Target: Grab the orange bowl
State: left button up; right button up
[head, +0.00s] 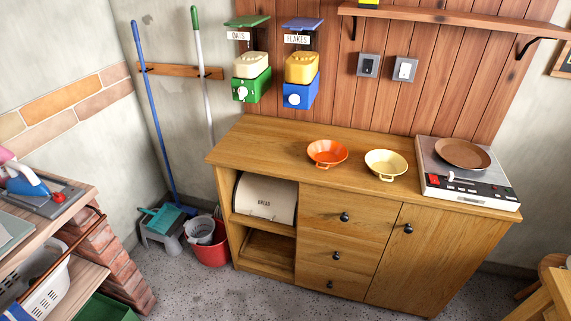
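The orange bowl (327,153) sits upright on the wooden cabinet top (268,146), a little left of the middle. It looks empty. A pale yellow bowl (386,164) stands to its right, with a gap between them. Neither of my grippers shows in the head view, and nothing touches the orange bowl.
A hotplate (466,180) with a brown plate (462,154) stands at the right end of the cabinet. Green (250,82) and blue (301,80) dispensers hang on the wall above. A red bucket (209,250) and mops stand left. The cabinet top's left part is clear.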

aim_at(326, 155)
jog(key=u, duration=1.9)
jog(key=i, duration=0.2)
jog(key=z, duration=0.95)
jog(key=i, duration=1.2)
jog(key=z, duration=1.4)
jog(key=i, duration=0.6)
jog(key=z, duration=0.6)
